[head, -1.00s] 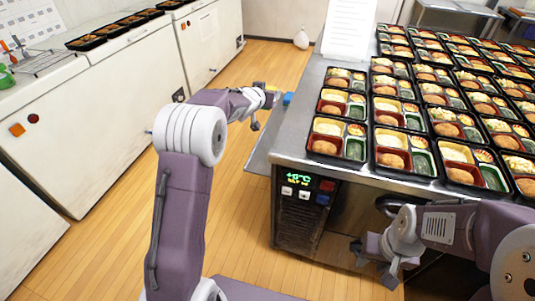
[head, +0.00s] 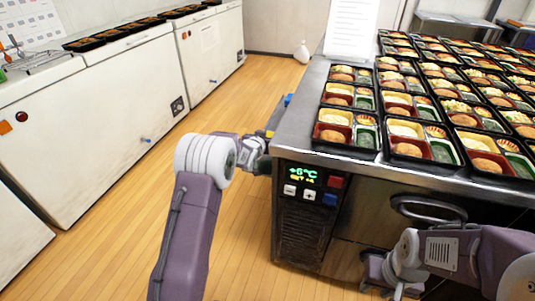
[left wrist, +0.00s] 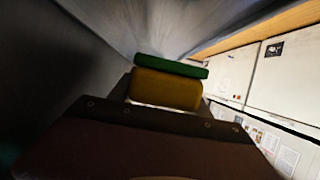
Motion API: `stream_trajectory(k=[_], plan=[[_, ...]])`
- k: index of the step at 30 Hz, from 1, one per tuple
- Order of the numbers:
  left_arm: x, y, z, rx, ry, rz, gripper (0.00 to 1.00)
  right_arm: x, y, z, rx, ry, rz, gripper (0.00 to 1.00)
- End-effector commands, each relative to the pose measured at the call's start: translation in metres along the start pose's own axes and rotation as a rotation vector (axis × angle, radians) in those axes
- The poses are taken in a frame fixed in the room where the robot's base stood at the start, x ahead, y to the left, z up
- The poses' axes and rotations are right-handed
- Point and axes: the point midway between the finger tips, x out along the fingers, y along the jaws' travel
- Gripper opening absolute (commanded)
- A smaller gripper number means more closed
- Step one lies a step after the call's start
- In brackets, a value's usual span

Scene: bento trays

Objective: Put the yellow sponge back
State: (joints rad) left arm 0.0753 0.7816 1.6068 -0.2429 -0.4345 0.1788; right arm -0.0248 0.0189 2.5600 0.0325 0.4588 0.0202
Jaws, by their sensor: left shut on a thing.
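The yellow sponge (left wrist: 165,90) with its green layer (left wrist: 171,67) shows in the middle of the left wrist view, directly in front of my left gripper (left wrist: 160,106). That gripper is shut on it; the fingertips are mostly hidden by the dark gripper body. In the head view my left gripper (head: 260,162) is low beside the left edge of the metal counter (head: 300,118), largely hidden behind its own wrist. My right gripper (head: 382,288) is in front of the counter at the bottom, looks open and holds nothing visible.
Rows of filled bento trays (head: 345,153) cover the counter top. A blue item (head: 288,100) is at the counter's left edge. The counter front has a temperature panel (head: 305,182) and a handle (head: 428,208). White freezers (head: 95,125) stand at left, with open wooden floor (head: 225,95) between.

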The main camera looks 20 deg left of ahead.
Motion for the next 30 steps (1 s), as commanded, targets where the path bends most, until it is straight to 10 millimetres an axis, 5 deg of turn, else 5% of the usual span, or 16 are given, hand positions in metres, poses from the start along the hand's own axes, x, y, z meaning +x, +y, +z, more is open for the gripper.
stream_trajectory(k=[10, 16, 26, 27, 30], plan=[[0.007, 0.000, 0.018, -0.002, -0.001, 0.000, 0.23, 0.007, 0.000, 0.001, 0.000, 0.000, 0.000, 0.36], [0.021, 0.000, 0.051, -0.001, -0.002, 0.000, 0.23, 0.022, 0.000, 0.002, 0.000, 0.000, 0.000, 0.36], [0.022, 0.000, 0.054, -0.001, 0.000, 0.000, 0.23, 0.023, 0.000, 0.002, 0.000, 0.000, 0.000, 0.36], [0.022, 0.000, 0.054, -0.001, 0.000, 0.000, 0.59, 0.023, 0.000, 0.002, 0.000, 0.000, 0.000, 0.36], [0.022, 0.000, 0.053, -0.001, 0.000, 0.000, 0.78, 0.022, 0.000, 0.002, 0.000, 0.000, 0.000, 0.36]])
